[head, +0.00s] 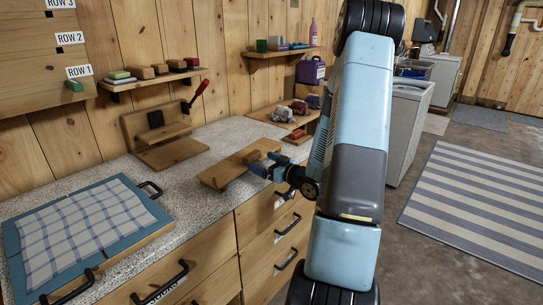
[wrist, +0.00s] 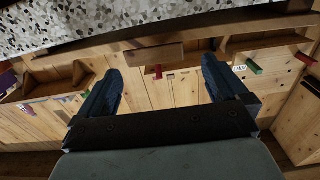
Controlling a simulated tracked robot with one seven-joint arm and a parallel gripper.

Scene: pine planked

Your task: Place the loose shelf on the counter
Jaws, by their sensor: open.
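A wooden board that looks like the loose shelf (head: 222,174) is at the front of the counter (head: 200,207) in the head view. Its near edge is close to the counter's front edge, and I cannot tell whether it overhangs. A small darker block shows near its right part. My gripper (head: 262,164) is at the board's right end, with its jaws overlapping the board in the picture. I cannot tell whether they touch it. In the wrist view, my gripper (wrist: 163,68) has its fingers wide apart with nothing clearly between them. The speckled counter (wrist: 80,25) crosses the top there.
A wooden stand (head: 172,153) is behind the board. A blue-framed panel with checked cloth (head: 85,232) lies at left. A wall shelf (head: 150,79) holds several blocks, with a red-handled tool (head: 196,94) below. Drawers with black handles (head: 285,224) are under the counter.

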